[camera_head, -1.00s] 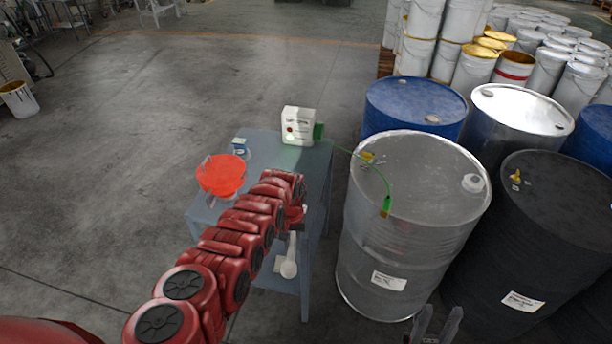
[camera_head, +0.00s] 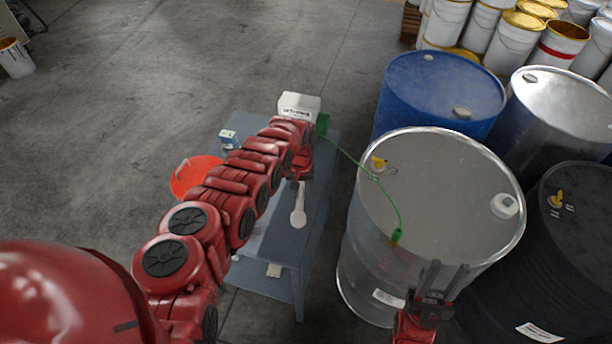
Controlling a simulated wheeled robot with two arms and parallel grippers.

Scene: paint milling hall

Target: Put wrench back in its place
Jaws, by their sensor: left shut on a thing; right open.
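My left arm reaches over the blue-grey table (camera_head: 325,190). Its gripper (camera_head: 301,180) is shut on a pale, long-handled tool with a rounded end (camera_head: 299,210), which I take to be the wrench. The tool points towards me over the right part of the table top; whether it touches the top I cannot tell. The jaws are partly hidden by my wrist. My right gripper (camera_head: 446,274) is open and empty, in front of the clear-grey drum (camera_head: 440,190) at the lower right.
A white box (camera_head: 299,105) stands at the table's back, with a green clamp (camera_head: 323,124) and green cable to the grey drum. Blue (camera_head: 440,95) and black (camera_head: 570,250) drums crowd the right.

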